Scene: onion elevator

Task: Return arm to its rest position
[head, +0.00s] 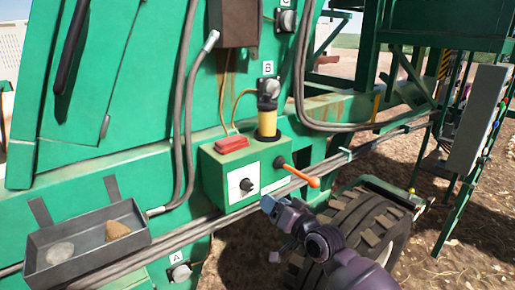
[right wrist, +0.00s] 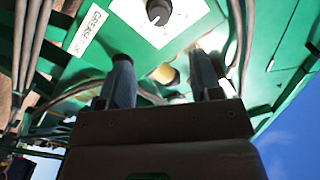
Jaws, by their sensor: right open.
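My right arm comes up from the bottom right in the head view, over the black wheel. My right gripper (head: 277,212) is in front of the green control box (head: 222,165), below its white panel with a black knob (head: 247,185). In the right wrist view my right gripper (right wrist: 166,78) has its two fingers apart with nothing held between them. The knob (right wrist: 159,11) shows beyond the fingertips in that view. My left gripper is not in view.
A lever with an orange handle (head: 303,176) sticks out beside the control box, close to my right gripper. A wheel (head: 362,225) stands below. A grey tray (head: 60,245) with two small objects hangs at left. Hoses and pipes run along the green machine.

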